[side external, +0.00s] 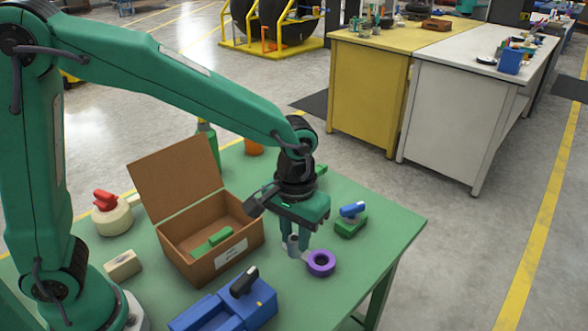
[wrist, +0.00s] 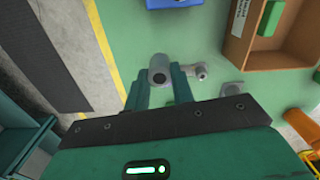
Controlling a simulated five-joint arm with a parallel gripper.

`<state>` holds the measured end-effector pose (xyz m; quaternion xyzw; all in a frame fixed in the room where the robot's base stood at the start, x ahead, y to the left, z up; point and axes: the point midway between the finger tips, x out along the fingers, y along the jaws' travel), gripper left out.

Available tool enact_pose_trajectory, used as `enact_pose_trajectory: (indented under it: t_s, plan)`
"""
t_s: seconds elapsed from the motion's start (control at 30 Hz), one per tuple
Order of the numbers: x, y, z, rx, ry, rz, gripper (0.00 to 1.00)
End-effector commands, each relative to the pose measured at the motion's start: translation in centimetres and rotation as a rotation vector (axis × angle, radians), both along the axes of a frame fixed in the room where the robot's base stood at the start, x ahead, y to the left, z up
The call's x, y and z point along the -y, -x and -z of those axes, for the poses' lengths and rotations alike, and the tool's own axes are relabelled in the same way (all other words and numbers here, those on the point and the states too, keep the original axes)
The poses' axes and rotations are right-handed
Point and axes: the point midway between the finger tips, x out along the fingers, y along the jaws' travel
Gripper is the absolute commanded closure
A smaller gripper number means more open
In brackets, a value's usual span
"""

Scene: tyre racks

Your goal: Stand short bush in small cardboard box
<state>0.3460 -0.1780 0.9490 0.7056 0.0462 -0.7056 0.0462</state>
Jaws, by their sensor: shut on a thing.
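The short bush (side external: 293,243) is a small grey metal cylinder between the fingers of my gripper (side external: 294,249), which is shut on it. In the wrist view my gripper (wrist: 161,88) shows the grey bush (wrist: 159,66) between its two green fingertips, with its dark bore facing the camera. I cannot tell whether the bush touches the table. The small cardboard box (side external: 190,262) stands open to the left of my gripper in the side view, with its lid raised. A green object (side external: 213,243) lies inside it. The box also shows at the upper right of the wrist view (wrist: 235,52).
A purple ring (side external: 321,263) lies just right of my gripper. A green and blue part (side external: 350,220) stands farther right. A small grey metal piece (wrist: 201,71) lies beside the bush in the wrist view.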

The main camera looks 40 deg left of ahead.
Motion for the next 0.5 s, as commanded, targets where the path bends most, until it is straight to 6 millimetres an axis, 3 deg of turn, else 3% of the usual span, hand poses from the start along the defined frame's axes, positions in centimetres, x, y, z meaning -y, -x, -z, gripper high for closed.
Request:
enact_pose_trajectory:
  t_s: [0.2,0.5]
  plan:
    - [-6.3,0.5,0.0,0.001,0.001,-0.355,0.99]
    - [-13.6,2.8,0.3,0.0,0.0,-0.832,0.99]
